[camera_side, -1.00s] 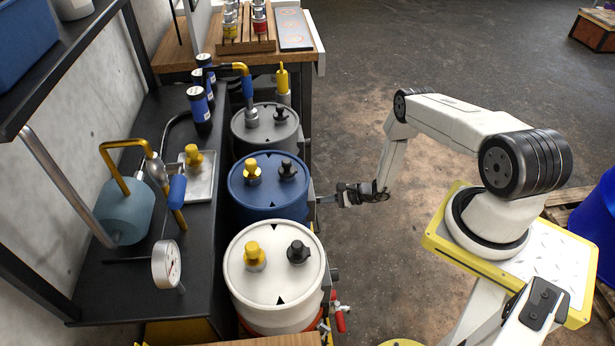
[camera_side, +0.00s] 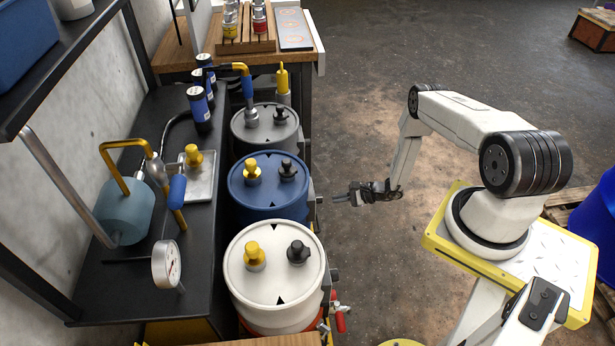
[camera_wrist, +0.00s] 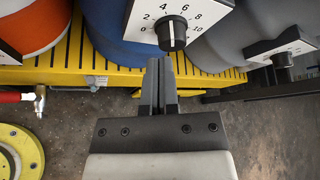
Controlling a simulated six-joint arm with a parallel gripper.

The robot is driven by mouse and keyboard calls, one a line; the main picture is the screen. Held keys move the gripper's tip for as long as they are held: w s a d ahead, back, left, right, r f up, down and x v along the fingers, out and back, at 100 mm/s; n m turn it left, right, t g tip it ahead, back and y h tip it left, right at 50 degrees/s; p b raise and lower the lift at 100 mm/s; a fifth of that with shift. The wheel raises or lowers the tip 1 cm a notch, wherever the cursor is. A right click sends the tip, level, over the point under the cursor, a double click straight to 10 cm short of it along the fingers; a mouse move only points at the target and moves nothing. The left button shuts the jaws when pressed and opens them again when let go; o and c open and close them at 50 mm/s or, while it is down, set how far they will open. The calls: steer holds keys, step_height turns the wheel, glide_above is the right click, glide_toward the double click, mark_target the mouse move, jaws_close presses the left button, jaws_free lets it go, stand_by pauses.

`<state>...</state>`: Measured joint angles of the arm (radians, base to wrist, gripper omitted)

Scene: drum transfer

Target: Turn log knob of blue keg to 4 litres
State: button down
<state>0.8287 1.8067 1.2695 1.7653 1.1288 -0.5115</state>
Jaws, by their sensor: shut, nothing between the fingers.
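The blue keg (camera_side: 268,208) stands between the grey and white kegs in the side view; its lower wall also shows in the wrist view (camera_wrist: 108,35). Its log knob (camera_wrist: 171,33) is black and ribbed, on a white dial plate (camera_wrist: 203,14) marked 0 to 10. The knob's white line points up, close to the 4; the exact reading is hard to tell. My gripper (camera_side: 350,195) is shut and empty, to the right of the keg and clear of it. In the wrist view its fingers (camera_wrist: 158,65) lie just below the knob, apart from it.
The grey keg (camera_side: 252,140) and white keg (camera_side: 262,300) flank the blue one, and other dial plates (camera_wrist: 283,42) show nearby. A yellow ledge (camera_wrist: 120,77) runs under the kegs. A red-handled tap (camera_side: 340,321) sticks out by the white keg. The floor right of the kegs is open.

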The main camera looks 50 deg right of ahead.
mark_target(316, 197)
steer(key=shift+s+d, duration=0.75)
steer(key=shift+s, duration=0.05)
steer(key=shift+w+d+r, duration=0.1)
steer(key=shift+d+r, duration=0.15)
steer(key=shift+d, duration=0.2)
steer(key=shift+w+d+r, duration=0.1)
steer(key=shift+d+r, duration=0.1)
steer(key=shift+d, duration=0.25)
steer(key=shift+w+a, duration=0.1)
steer(key=shift+a, duration=0.05)
steer(key=w+a, duration=0.4)
steer(key=shift+w+a, duration=0.35)
steer(key=shift+w+d+f, duration=0.1)
steer(key=shift+f, duration=0.2)
stand_by(0.5)
